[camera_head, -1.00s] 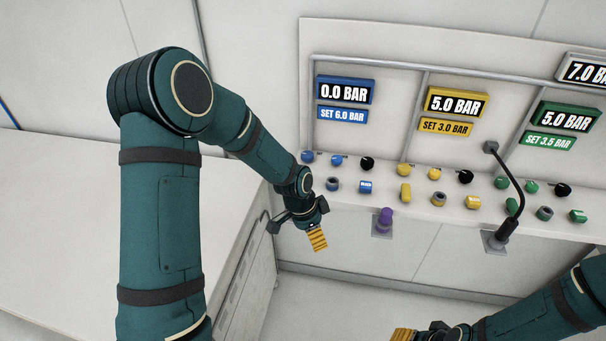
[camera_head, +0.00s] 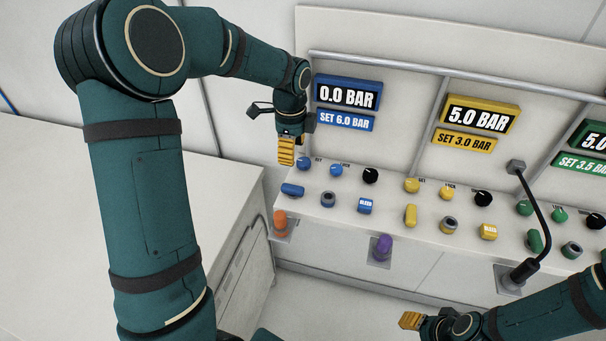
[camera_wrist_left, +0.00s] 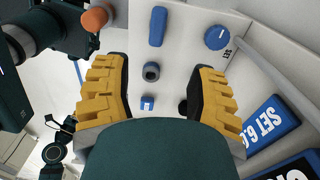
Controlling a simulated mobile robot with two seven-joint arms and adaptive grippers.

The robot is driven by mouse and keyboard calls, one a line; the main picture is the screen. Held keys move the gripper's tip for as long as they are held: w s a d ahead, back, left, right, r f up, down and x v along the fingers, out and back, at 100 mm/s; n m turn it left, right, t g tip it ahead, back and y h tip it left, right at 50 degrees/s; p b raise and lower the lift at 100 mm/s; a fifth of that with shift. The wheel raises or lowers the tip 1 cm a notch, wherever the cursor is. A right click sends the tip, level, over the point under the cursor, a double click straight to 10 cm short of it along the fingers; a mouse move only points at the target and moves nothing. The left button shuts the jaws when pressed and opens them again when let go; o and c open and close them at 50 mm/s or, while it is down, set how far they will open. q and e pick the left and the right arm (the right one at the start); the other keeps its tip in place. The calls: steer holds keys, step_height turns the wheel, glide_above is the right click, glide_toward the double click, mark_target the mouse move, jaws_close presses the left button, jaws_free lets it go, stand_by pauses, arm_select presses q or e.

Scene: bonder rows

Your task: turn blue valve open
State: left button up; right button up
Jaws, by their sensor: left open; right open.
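The blue valve (camera_head: 292,190) is a blue elongated handle at the left end of the sloped panel, lying crosswise in the head view. It also shows in the left wrist view (camera_wrist_left: 158,26), beyond the fingertips and near the top edge. My left gripper (camera_head: 286,152) hangs above the panel's left end, above the valve in the picture and apart from it. In the left wrist view its yellow ribbed fingers (camera_wrist_left: 161,75) are spread with nothing between them. My right gripper (camera_head: 410,320) is low at the right, away from the panel, its jaws hard to make out.
A blue display (camera_head: 347,93) reads 0.0 BAR above a SET 6.0 BAR label (camera_head: 346,121). Blue knobs (camera_head: 336,170), a black knob (camera_head: 370,176) and a blue bleed button (camera_head: 365,206) are close by. Orange (camera_head: 280,222) and purple (camera_head: 384,246) pegs stand at the front.

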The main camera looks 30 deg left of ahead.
mark_target(293, 187)
arm_select(q)
steer(key=f, duration=0.4)
steer(key=f+b, duration=0.1)
steer(key=f, duration=0.8)
steer(key=shift+s+f, duration=0.25)
steer(key=shift+f, duration=0.05)
steer(key=shift+c, duration=0.4)
jaws_close()
